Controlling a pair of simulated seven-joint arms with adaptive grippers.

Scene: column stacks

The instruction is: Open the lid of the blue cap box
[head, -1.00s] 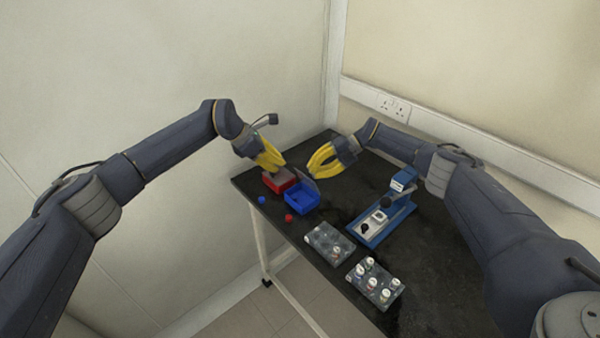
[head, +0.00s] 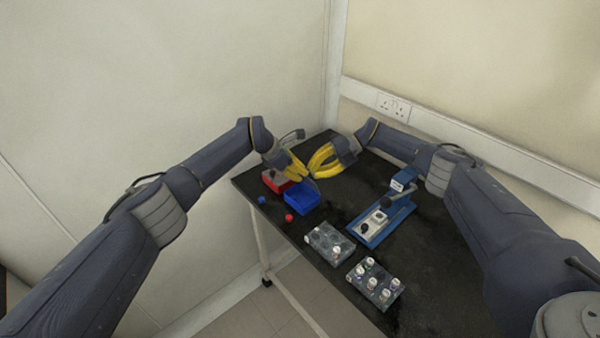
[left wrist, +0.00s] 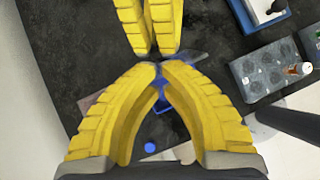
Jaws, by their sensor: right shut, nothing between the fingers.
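The blue cap box (head: 301,201) sits near the far left corner of the black table, its blue inside showing in the head view. Its thin grey see-through lid (head: 311,184) stands raised at the back edge. In the left wrist view the box (left wrist: 178,104) is mostly hidden behind my left fingers. My left gripper (head: 305,177) points down at the lid, fingertips together close to its edge; contact is unclear. My right gripper (head: 312,174) is shut and empty just behind the lid, and its yellow fingers also show at the top of the left wrist view (left wrist: 155,53).
A red box (head: 272,183) with a grey lid stands left of the blue box. A blue ball (head: 262,199) and a red ball (head: 289,218) lie in front. A blue device (head: 378,226) and two vial racks (head: 328,243) (head: 375,284) stand to the right.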

